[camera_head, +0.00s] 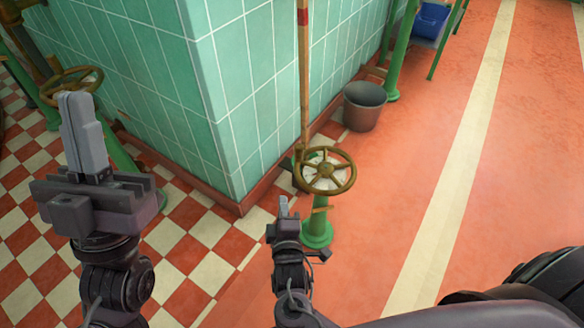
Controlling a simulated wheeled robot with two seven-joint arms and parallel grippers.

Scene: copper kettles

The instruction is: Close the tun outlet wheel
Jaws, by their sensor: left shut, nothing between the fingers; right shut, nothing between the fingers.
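A brass spoked handwheel (325,170) sits on a green stand right of the tiled corner. A second brass handwheel (85,76) is at the upper left, partly hidden behind my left gripper. Nothing visible labels either one as the tun outlet wheel. My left gripper (78,100) is shut and empty, pointing up in front of the left wheel; whether it touches that wheel cannot be told. My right gripper (284,205) is shut and empty, just below and left of the middle wheel, with a small gap in the picture.
A green-tiled wall corner (225,110) stands between the two wheels. A vertical copper pipe (304,80) runs beside the middle wheel. The red floor (410,170) on the right is clear.

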